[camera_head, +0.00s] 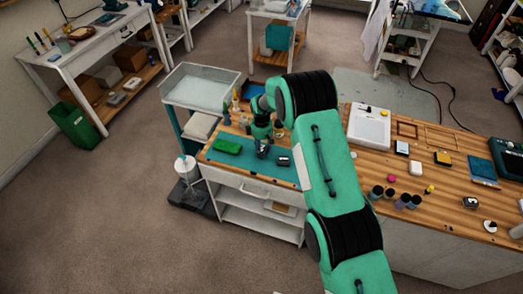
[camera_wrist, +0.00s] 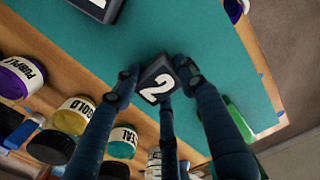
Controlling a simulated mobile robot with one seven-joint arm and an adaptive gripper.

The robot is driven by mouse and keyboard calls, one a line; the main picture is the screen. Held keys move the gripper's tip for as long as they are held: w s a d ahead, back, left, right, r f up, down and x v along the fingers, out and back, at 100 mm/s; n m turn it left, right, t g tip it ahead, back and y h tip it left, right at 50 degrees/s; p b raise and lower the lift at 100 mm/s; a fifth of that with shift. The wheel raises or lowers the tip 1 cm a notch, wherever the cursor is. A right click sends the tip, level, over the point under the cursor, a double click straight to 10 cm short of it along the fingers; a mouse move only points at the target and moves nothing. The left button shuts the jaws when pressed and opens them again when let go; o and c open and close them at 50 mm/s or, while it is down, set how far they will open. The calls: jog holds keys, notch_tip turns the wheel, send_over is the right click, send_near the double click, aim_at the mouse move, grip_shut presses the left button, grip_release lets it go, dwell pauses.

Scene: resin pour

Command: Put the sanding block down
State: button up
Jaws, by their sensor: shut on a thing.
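The block held in my gripper is a dark grey sanding block (camera_wrist: 157,82) with a white "2" label, seen in the wrist view. My gripper (camera_wrist: 160,78) has its dark fingers closed around it. In the head view, my gripper (camera_head: 262,142) is over the teal mat (camera_head: 236,164), with the block (camera_head: 262,152) just below it. I cannot tell whether the block touches the mat. A second dark block with a white label (camera_head: 283,161) lies on the mat to the right; it also shows cut off at the top of the wrist view (camera_wrist: 101,7).
A green item (camera_head: 228,146) lies on the mat's left part. Labelled jars, including purple (camera_wrist: 20,77) and gold (camera_wrist: 75,115), stand on the wood beside the mat. A wooden counter (camera_head: 440,197) with cups and a white scale (camera_head: 369,127) extends right. The mat's front is clear.

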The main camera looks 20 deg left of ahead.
aim_at(262, 149)
jog(key=shift+f, duration=0.4)
jog(key=shift+f, duration=0.2)
jog(key=o, duration=1.2)
jog(key=shift+c, duration=0.2)
jog(key=shift+r, duration=0.2)
notch_tip(262, 149, up, 12)
jog(key=b, duration=0.1)
dwell(0.5)
